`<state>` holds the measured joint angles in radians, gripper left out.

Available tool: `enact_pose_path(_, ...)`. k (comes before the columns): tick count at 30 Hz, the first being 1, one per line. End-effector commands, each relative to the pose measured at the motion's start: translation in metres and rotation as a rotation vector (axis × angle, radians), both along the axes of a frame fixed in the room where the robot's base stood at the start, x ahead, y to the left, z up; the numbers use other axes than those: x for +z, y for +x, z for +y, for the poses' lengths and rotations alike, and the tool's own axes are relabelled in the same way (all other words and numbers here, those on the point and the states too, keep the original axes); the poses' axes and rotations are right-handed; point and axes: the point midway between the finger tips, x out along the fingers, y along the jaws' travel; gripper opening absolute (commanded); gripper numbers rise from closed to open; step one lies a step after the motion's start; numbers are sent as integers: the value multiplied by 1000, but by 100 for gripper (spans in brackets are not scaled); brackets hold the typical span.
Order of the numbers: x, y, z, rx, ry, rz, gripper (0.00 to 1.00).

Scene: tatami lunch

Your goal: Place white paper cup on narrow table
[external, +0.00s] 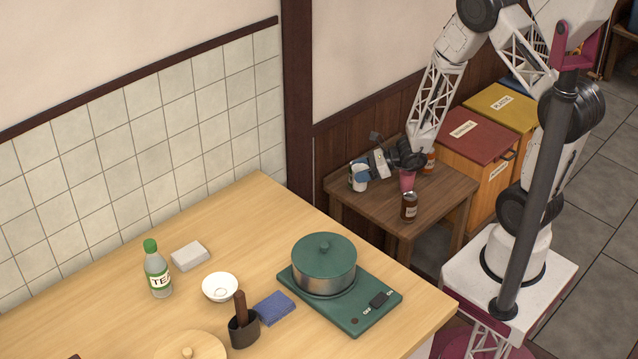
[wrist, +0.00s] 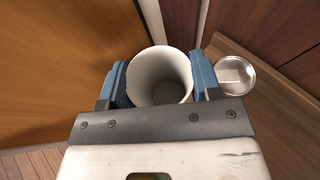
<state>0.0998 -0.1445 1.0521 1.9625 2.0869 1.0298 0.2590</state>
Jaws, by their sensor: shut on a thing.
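The white paper cup (external: 359,185) is between the blue fingers of my gripper (external: 362,174) at the left back edge of the narrow table. The wrist view shows the open-topped cup (wrist: 160,78) squeezed between both fingers of my gripper (wrist: 161,84), with its empty inside facing the camera. The narrow table (external: 445,195) is dark brown wood. The cup looks upright or nearly so. I cannot tell whether its base touches the tabletop.
A pink cup (external: 407,181) and a brown can (external: 409,208) stand on the narrow table, with another can (external: 429,162) behind. A can's silver top (wrist: 234,76) shows right of my gripper. The table's right side is clear. Wooden bins (external: 488,175) stand beyond.

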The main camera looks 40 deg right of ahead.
Motion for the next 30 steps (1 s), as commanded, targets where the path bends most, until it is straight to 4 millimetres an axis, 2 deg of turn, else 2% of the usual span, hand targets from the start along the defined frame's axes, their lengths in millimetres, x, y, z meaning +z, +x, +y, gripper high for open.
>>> enact_pose_path(9,-9,-31,-41,-33,1,3,36)
enact_pose_path(12,-9,-37,-54,-56,0,2,36)
enact_pose_path(15,-6,-34,-68,-94,1,1,36)
enact_pose_path(19,3,-14,-88,-165,-1,-1,36)
enact_pose_path(24,19,31,-118,-281,0,-2,36)
enact_pose_path(30,34,70,-152,-390,1,0,36)
